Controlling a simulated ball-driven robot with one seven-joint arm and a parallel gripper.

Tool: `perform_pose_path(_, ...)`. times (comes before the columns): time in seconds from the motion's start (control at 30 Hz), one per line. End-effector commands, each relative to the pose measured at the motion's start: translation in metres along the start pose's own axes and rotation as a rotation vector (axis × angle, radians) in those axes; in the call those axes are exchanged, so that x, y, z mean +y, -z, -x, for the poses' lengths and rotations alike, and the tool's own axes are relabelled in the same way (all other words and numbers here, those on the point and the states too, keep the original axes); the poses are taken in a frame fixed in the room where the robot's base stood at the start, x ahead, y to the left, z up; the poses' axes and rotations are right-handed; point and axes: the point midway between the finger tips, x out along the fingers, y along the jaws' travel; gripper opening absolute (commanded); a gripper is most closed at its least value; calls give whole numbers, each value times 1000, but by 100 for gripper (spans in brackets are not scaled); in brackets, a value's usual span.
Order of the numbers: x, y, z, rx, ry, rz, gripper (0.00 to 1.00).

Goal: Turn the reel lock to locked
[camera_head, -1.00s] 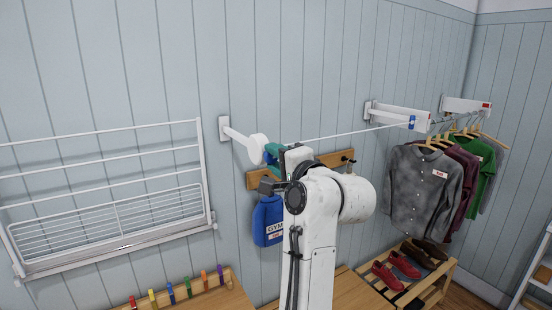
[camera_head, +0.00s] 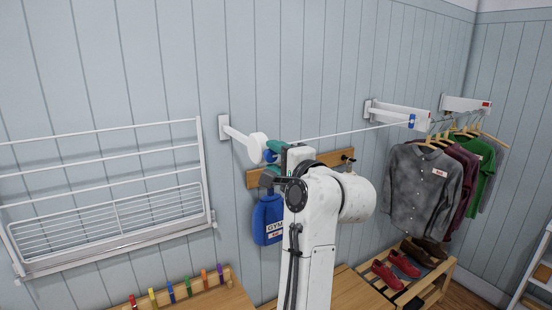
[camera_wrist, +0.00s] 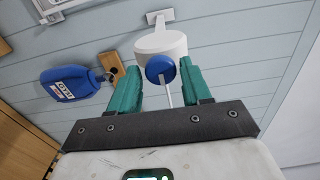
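The white reel (camera_head: 258,147) sits on a wall arm in the head view, and the white reel drum (camera_wrist: 162,45) shows at the top middle of the wrist view. A round blue knob (camera_wrist: 160,68), apparently the reel lock, is on its near side. My gripper (camera_wrist: 160,72) has its teal fingers spread, one on each side of the knob. Narrow gaps seem to show between fingers and knob; contact is hard to judge. In the head view the blue knob (camera_head: 269,156) is partly hidden by my fingers.
A white line (camera_head: 345,133) runs right from the reel to a wall bracket (camera_head: 400,113). A blue bag (camera_head: 267,222) hangs from a wooden peg rail (camera_head: 325,161) just below. A drying rack (camera_head: 110,205) is on the wall at left. Clothes (camera_head: 425,185) hang at right.

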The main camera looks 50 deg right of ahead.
Motion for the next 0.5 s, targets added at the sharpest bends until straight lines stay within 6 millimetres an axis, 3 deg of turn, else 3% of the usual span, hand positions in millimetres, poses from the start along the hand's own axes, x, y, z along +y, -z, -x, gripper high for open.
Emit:
perform_pose_path(0.1, 0, 0, 0, -1, 1, 1, 60)
perform_pose_path(0.37, -1, -1, 1, -1, 3, 1, 60)
perform_pose_path(0.5, 0, 0, 11, -1, 4, 2, 60)
